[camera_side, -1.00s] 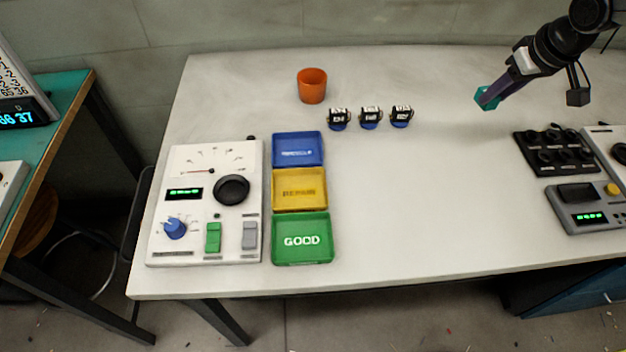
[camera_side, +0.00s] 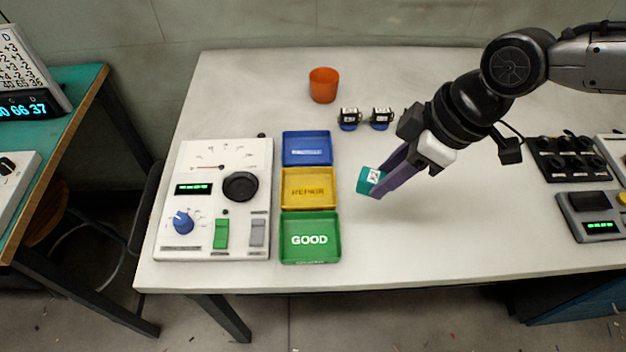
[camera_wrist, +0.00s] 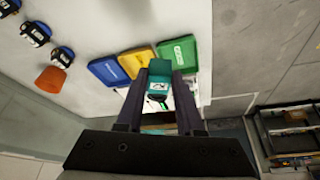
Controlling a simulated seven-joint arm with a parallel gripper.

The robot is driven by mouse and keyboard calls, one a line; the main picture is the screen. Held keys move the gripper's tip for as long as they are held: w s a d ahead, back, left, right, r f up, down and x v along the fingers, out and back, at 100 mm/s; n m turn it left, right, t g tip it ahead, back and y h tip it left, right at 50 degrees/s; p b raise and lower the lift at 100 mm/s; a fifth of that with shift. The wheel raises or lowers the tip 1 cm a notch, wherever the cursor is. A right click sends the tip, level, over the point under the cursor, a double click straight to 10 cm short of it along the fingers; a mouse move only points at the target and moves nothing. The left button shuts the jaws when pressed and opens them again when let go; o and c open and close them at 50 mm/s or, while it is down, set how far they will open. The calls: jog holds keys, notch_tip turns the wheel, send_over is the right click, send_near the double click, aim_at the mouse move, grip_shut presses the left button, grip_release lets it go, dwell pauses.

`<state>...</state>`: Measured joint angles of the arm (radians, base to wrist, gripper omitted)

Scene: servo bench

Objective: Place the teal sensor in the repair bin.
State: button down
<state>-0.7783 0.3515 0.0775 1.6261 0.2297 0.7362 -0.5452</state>
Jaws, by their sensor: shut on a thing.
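The teal sensor (camera_side: 369,181) has a white label with a dark mark on it. My gripper (camera_side: 380,184) is shut on it and holds it in the air to the right of the bins. In the wrist view the sensor (camera_wrist: 159,82) sits between the two fingers. The yellow bin marked REPAIR (camera_side: 309,203) lies between a blue bin and a green bin. It looks empty. In the wrist view the yellow bin (camera_wrist: 133,58) is partly hidden behind the sensor and a finger.
The blue bin (camera_side: 306,160) and the green GOOD bin (camera_side: 309,252) adjoin the yellow one. A white meter panel (camera_side: 213,244) stands to their left. An orange cup (camera_side: 323,86) and blue-based parts (camera_side: 349,119) stand behind. The table's front middle is clear.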

jog(key=w+a+f, duration=0.8)
jog(key=a+f, duration=0.1)
jog(key=shift+w+a, duration=0.1)
jog(key=shift+f, duration=1.7)
jog(key=c, duration=0.5)
grip_release()
jog(key=shift+f, duration=0.1)
jog(key=shift+c, duration=0.2)
jog(key=v, duration=1.2)
jog(key=shift+w+r, duration=0.1)
jog(key=shift+r, duration=0.1)
